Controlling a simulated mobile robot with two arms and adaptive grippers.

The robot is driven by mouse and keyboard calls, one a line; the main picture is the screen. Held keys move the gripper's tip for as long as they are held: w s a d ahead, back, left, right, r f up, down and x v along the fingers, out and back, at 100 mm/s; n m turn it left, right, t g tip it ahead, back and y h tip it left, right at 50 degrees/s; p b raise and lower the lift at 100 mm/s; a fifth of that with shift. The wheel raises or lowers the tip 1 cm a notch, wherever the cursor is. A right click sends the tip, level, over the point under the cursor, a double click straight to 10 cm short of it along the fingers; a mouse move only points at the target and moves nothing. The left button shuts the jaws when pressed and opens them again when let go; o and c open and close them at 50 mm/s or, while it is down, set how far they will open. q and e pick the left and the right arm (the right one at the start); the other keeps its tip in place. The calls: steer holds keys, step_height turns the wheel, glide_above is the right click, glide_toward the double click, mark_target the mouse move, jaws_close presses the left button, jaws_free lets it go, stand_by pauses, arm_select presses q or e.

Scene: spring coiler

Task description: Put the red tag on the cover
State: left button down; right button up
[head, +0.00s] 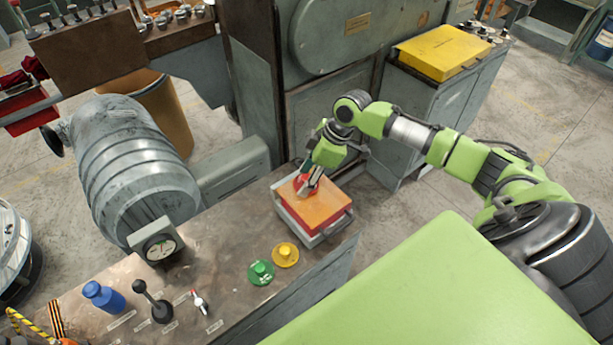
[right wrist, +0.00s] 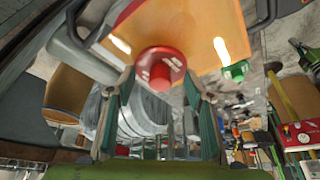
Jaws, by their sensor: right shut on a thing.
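The cover (head: 324,208), with an orange top and red sides, sits on a grey box on the workbench; its orange top also shows in the right wrist view (right wrist: 188,32). My right gripper (head: 307,187) is over the cover's far left part, pointing down. It is shut on the red tag (right wrist: 160,66), a round disc with a knob. The tag (head: 299,181) is at the cover's top, partly hidden by the fingers; I cannot tell whether it touches. My left gripper is not in view.
A green tag (head: 261,272) and a yellow tag (head: 285,255) lie on the workbench (head: 222,250) in front of the box. A dial gauge (head: 158,243), a black lever (head: 153,301) and a blue bottle (head: 103,297) stand to the left. A grey machine rises behind.

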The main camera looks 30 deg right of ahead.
steer(key=shift+f, duration=0.5)
stand_by(0.3)
steer(key=o, duration=1.2)
steer(key=a+p+v, duration=0.1)
steer(key=p+v, duration=0.1)
steer(key=v, duration=0.6)
steer(key=w+a+r+p+v, duration=0.1)
steer(key=p+v, duration=0.2)
steer(key=v, duration=0.5)
steer(key=w+a+p+v, duration=0.1)
steer(key=p+v, duration=0.2)
steer(key=v, duration=0.5)
steer(key=shift+w+a+r, duration=0.25)
steer(key=shift+a+r, duration=0.15)
steer(key=shift+r, duration=0.05)
